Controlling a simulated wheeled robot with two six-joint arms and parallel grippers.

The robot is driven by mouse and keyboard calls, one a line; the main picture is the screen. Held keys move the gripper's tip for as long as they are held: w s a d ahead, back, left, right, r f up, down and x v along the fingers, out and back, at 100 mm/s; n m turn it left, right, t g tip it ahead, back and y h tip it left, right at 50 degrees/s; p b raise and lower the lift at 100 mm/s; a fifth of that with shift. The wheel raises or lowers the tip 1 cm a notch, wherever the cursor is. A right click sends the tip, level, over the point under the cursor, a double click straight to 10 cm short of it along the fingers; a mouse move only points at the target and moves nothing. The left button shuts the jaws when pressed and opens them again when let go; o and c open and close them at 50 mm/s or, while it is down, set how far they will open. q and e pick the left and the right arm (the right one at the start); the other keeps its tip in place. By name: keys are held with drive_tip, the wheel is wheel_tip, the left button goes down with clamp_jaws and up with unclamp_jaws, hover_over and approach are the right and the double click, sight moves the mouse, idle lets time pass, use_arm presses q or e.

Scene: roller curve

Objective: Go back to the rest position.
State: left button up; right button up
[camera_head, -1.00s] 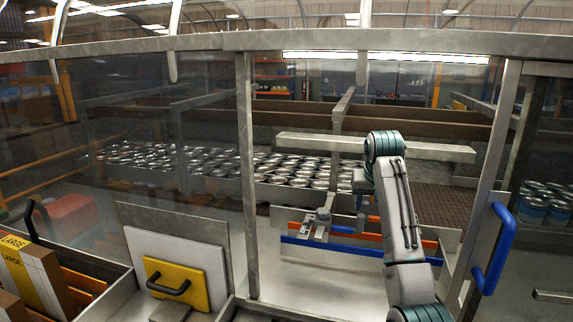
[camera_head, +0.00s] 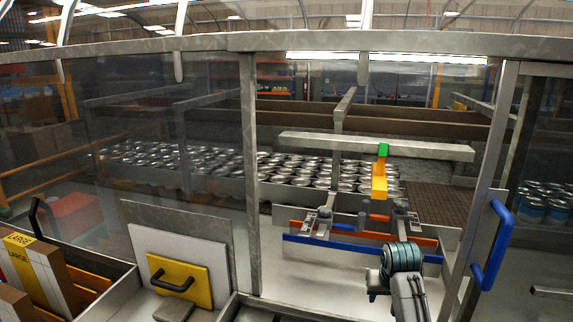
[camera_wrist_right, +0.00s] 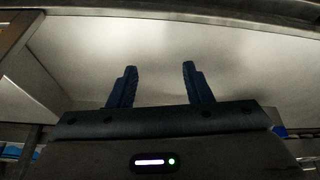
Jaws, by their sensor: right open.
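My right arm shows low in the right half of the head view, folded back in front of the opening in the machine. Its gripper fingers (camera_wrist_right: 160,88) show in the right wrist view as two dark blue fingers, apart and with nothing between them. A plain pale metal surface (camera_wrist_right: 150,45) lies beyond them. My left gripper is not in either view.
Behind the glass, many cans (camera_head: 290,170) stand on a conveyor. A green and orange piece (camera_head: 380,172) stands near a pale beam (camera_head: 420,150). Blue and orange rails (camera_head: 350,246) lie below. A blue handle (camera_head: 492,245) is at right, and a yellow panel (camera_head: 205,280) with a black handle at lower left.

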drive_tip(key=s+d+f, duration=0.1)
drive_tip(key=s+f, duration=0.5)
drive_tip(key=s, duration=0.3)
drive_tip(key=s+d+f, duration=0.1)
drive_tip(key=s+f, duration=0.5)
drive_tip(key=s, duration=0.3)
drive_tip(key=s+n, duration=0.2)
drive_tip(key=s, duration=2.1)
wheel_tip(320, 180, down, 34)
drive_tip(key=d+g+b, duration=0.2)
drive_tip(key=d+b, duration=0.1)
drive_tip(key=b, duration=0.2)
drive_tip(key=s+f+b, duration=0.1)
drive_tip(key=s+f, duration=0.8)
drive_tip(key=f, duration=0.3)
drive_tip(key=s+f+g+b, duration=0.1)
drive_tip(key=s+f+b, duration=0.1)
drive_tip(key=s+f, duration=0.8)
wheel_tip(320, 180, down, 2)
drive_tip(key=shift+d+f, duration=0.1)
drive_tip(key=shift+d, duration=0.3)
